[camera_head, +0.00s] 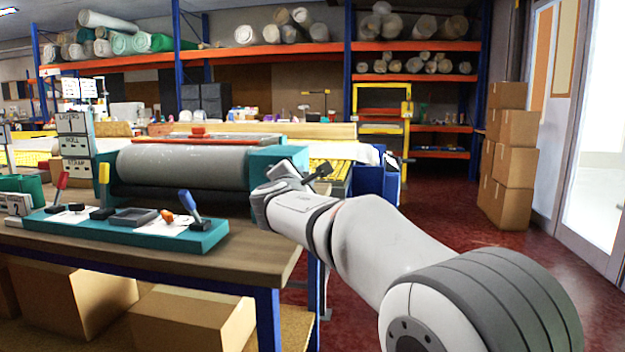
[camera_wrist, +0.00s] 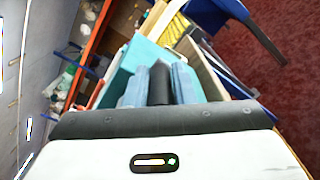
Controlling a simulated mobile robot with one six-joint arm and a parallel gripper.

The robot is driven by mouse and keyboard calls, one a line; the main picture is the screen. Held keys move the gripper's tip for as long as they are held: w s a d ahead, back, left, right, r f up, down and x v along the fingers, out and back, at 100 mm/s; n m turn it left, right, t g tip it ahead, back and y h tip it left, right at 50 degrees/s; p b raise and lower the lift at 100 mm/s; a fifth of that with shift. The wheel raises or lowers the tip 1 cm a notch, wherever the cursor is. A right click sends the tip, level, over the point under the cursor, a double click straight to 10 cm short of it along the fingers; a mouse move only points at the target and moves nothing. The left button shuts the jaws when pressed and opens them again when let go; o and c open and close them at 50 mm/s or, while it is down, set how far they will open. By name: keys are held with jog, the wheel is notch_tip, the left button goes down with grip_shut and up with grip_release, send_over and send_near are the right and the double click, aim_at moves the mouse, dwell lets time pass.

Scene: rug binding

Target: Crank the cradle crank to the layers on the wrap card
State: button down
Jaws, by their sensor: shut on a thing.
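The cradle holds a grey roll (camera_head: 182,165) between teal end blocks, the right one (camera_head: 280,157) beside my arm. My gripper (camera_wrist: 160,84) is at the outer side of that right block. In the wrist view its two pale blue fingers are shut on the dark crank handle (camera_wrist: 160,80), with the teal block (camera_wrist: 138,60) just beyond. In the head view my wrist hides most of the crank, and a dark piece (camera_head: 322,170) shows beside it. Stacked signs read LAYERS, ROLL and STRAP (camera_head: 76,165). A small card (camera_head: 14,204) shows a 2; I cannot tell whether it is the wrap card.
A teal panel (camera_head: 125,232) with red, yellow and blue levers lies at the front of the workbench (camera_head: 262,262). Cardboard boxes (camera_head: 190,318) stand below it. More boxes (camera_head: 515,155) are stacked at the right. The red floor (camera_head: 450,210) between is clear.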

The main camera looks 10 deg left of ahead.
jog(key=shift+s+a+r, duration=0.2)
jog(key=shift+a, duration=0.2)
jog(key=c, duration=1.6)
grip_release()
jog(key=shift+s+a, duration=0.1)
jog(key=shift+a, duration=0.05)
jog(key=o, duration=0.3)
jog(key=shift+o, duration=0.3)
jog(key=s+p, duration=0.1)
jog(key=s, duration=0.6)
jog(key=shift+s, duration=0.3)
jog(key=shift+a, duration=0.1)
jog(key=shift+c, duration=0.2)
